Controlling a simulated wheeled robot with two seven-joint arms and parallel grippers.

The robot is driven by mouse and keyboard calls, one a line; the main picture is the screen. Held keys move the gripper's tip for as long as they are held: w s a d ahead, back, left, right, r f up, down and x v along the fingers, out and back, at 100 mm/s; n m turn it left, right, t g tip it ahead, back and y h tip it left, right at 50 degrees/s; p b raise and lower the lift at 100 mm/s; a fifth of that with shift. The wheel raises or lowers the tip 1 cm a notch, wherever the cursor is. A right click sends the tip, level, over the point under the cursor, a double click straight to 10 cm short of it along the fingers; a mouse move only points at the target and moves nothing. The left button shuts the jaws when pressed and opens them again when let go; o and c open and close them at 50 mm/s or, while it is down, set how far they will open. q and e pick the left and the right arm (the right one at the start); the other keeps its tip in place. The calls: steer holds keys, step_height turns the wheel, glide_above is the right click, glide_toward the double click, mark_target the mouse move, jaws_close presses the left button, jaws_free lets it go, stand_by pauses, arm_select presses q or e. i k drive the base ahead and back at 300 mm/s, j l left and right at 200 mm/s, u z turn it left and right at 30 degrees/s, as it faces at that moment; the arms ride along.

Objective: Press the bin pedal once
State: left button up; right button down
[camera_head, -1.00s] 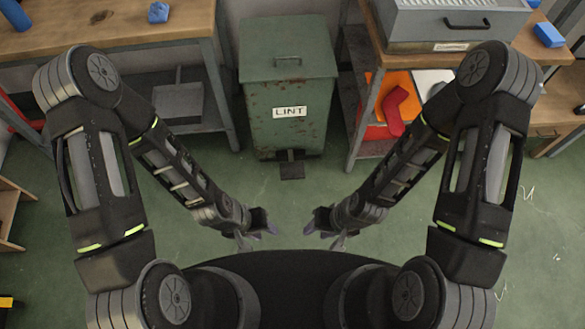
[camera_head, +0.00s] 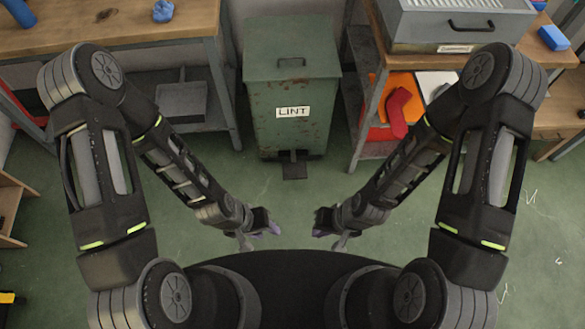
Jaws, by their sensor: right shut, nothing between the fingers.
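The green metal bin (camera_head: 291,125) labelled LINT stands on the floor at the centre back, with its lid (camera_head: 291,62) down. Its dark pedal (camera_head: 294,169) sticks out at the bottom front, close to the floor, with nothing on it. My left gripper (camera_head: 266,229) hangs in front of my base, below and left of the pedal in the picture, apart from it. How far its fingers are open is too small to tell. My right gripper (camera_head: 322,229) hangs opposite, below and right of the pedal, shut and empty.
A wooden workbench (camera_head: 105,30) stands left of the bin. A shelf unit (camera_head: 363,110) with a grey box (camera_head: 455,30) and a red sock shape (camera_head: 399,108) stands right of it. Green floor (camera_head: 300,205) between my base and the pedal is clear.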

mark_target(294, 170)
steer(key=i+j+z, duration=0.25)
steer(key=j, duration=0.35)
steer(key=i+j+z, duration=0.1)
steer(key=i+j, duration=0.15)
steer(key=i+j+z, duration=0.1)
steer(key=j, duration=0.3)
steer(key=i+j+z, duration=0.1)
steer(key=j, duration=0.2)
steer(key=i, duration=0.05)
